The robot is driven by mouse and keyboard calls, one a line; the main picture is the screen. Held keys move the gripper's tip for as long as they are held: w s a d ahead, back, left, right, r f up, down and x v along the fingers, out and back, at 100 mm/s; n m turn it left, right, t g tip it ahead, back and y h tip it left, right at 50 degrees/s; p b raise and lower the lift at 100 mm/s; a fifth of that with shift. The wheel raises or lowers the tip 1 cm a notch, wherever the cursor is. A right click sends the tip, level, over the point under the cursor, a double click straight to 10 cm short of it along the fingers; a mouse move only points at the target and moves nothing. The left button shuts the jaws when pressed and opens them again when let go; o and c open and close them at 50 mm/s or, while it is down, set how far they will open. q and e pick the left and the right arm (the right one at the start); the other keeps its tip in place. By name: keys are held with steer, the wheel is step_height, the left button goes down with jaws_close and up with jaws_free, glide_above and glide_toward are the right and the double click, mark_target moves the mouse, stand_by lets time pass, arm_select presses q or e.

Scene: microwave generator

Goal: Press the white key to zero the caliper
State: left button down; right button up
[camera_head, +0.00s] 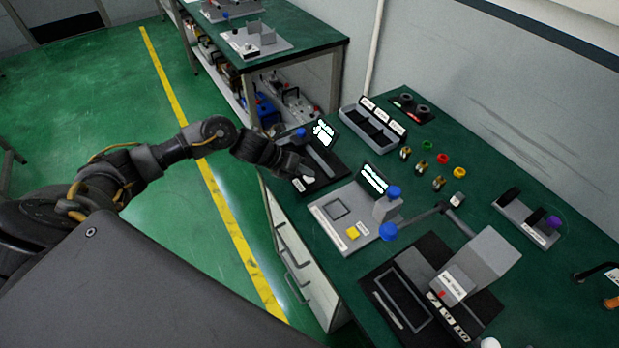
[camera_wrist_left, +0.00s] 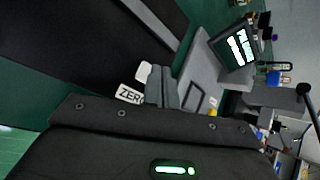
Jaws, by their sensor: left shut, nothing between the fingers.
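The caliper station (camera_head: 327,171) is a black base with a grey bar, a blue knob (camera_head: 301,132) and a lit display (camera_head: 323,132), at the near left of the green bench. The white key (camera_head: 308,179) sits at its front end; in the left wrist view the key (camera_wrist_left: 143,72) shows beside a "ZERO" label (camera_wrist_left: 129,94). My left gripper (camera_head: 297,171) is shut and empty, its fingertips (camera_wrist_left: 162,86) right beside the key. I cannot tell whether they touch it. My right gripper is not in view.
A grey station (camera_head: 325,212) with a yellow key (camera_head: 352,233) and its own display (camera_head: 374,179) stands just to the right. A black station (camera_head: 400,300) lies nearer. A label-fronted tray (camera_head: 372,126) and small rings (camera_head: 428,145) are behind. Another bench (camera_head: 310,42) stands at the back.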

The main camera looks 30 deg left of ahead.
mark_target(305, 179)
arm_select(q)
steer(key=shift+f+b, duration=0.35)
stand_by(0.3)
steer(key=shift+r, duration=0.1)
steer(key=shift+r+p, duration=0.5)
steer(key=shift+r, duration=0.2)
steer(key=shift+r+p, duration=1.75)
steer(key=shift+r, duration=0.85)
steer(key=shift+f, duration=0.1)
